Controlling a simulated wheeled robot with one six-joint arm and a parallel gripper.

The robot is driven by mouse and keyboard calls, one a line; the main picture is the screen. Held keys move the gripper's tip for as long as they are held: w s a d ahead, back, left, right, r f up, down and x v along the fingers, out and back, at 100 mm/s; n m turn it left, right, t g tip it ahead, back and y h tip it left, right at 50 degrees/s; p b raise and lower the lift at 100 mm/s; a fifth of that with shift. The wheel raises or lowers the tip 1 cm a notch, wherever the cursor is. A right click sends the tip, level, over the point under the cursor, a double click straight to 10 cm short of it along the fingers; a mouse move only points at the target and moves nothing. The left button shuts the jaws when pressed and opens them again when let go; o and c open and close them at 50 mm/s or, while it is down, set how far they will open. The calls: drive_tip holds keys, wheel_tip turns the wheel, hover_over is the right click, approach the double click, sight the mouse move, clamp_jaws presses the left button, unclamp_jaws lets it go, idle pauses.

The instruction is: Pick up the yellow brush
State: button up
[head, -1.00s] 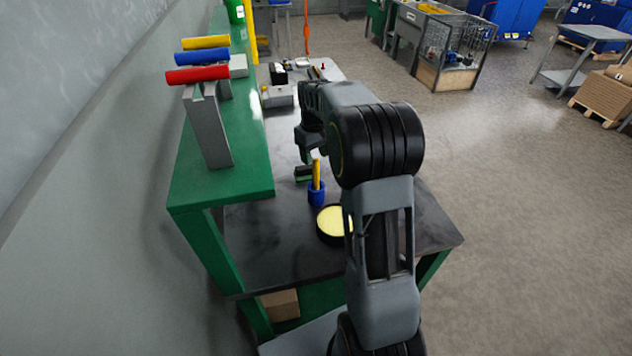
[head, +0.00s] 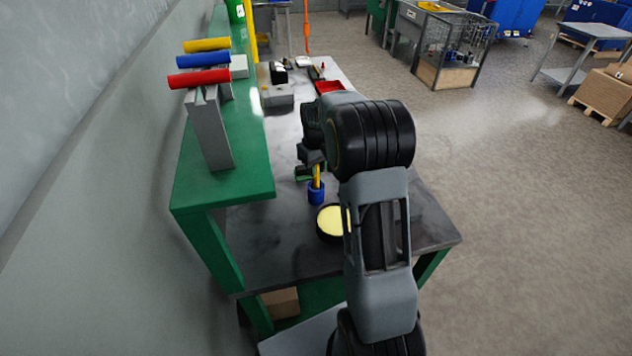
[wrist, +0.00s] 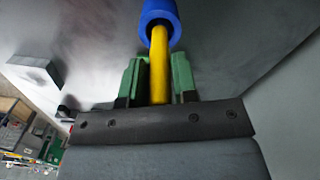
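The yellow brush (head: 317,179) stands with its yellow handle up in a blue cup (head: 316,195) on the dark worktop. Its lower end is hidden in the cup. My gripper (head: 311,168) points down over the handle. In the wrist view the handle (wrist: 158,65) runs between the two green fingers of my gripper (wrist: 159,78), and the blue cup (wrist: 160,15) is beyond the fingertips. The handle nearly fills the gap between the fingers. I cannot tell whether they press on it.
A round black dish with a pale yellow top (head: 330,222) sits just in front of the cup. A green shelf (head: 222,185) with red, blue and yellow rollers on grey stands runs along the left. A grey block (head: 278,97) and a red tray (head: 329,87) lie farther back.

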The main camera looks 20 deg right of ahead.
clamp_jaws()
